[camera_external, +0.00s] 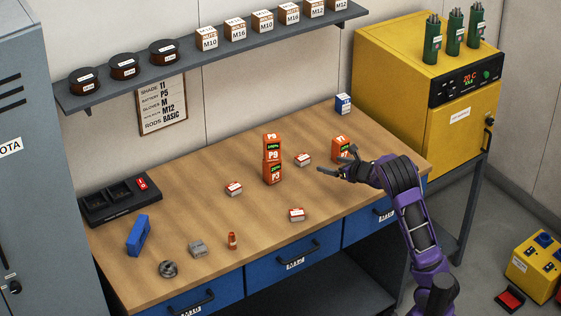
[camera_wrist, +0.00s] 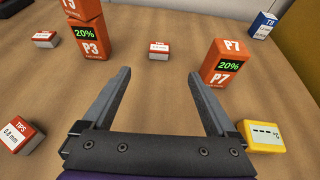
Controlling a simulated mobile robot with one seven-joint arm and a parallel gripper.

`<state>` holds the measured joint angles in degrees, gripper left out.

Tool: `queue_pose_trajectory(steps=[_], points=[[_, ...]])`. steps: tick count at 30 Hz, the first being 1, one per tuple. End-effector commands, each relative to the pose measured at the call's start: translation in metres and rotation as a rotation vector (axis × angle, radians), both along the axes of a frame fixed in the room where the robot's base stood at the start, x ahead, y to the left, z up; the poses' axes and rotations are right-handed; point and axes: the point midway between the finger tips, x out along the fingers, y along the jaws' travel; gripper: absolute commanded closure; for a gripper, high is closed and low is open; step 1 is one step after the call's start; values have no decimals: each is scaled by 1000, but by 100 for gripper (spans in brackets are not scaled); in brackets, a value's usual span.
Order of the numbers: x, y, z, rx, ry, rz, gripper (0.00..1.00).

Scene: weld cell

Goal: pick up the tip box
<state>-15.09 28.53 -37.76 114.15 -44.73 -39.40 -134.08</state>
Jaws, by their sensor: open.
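Three small red-and-white tip boxes lie on the workbench. One (camera_external: 303,159) is left of my gripper in the external view; in the wrist view this tip box (camera_wrist: 159,50) is ahead, between the lines of the fingers. A second (camera_external: 297,214) is nearer the front edge; in the wrist view this box (camera_wrist: 18,135), marked TIPS 0.8 mm, is at the left. The third (camera_external: 234,188) is farther left, and it shows at the upper left in the wrist view (camera_wrist: 45,39). My gripper (camera_external: 335,161) is open, with nothing between its fingers (camera_wrist: 158,88).
An orange battery stack (camera_external: 272,168) and an orange P7 battery (camera_wrist: 225,63) flank the middle tip box. A yellow meter (camera_wrist: 263,135) lies beside the right finger. A blue box (camera_external: 343,103) stands farther back. Bare wood lies directly ahead of the fingers.

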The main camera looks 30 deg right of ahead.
Motion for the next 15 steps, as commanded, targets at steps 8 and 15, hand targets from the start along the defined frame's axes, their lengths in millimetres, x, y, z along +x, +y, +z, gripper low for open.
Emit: queue_pose_trajectory(steps=[8, 15], points=[[44, 2, -20, -4, 3, 1, 7], [90, 4, -38, -2, 1, 1, 7]])
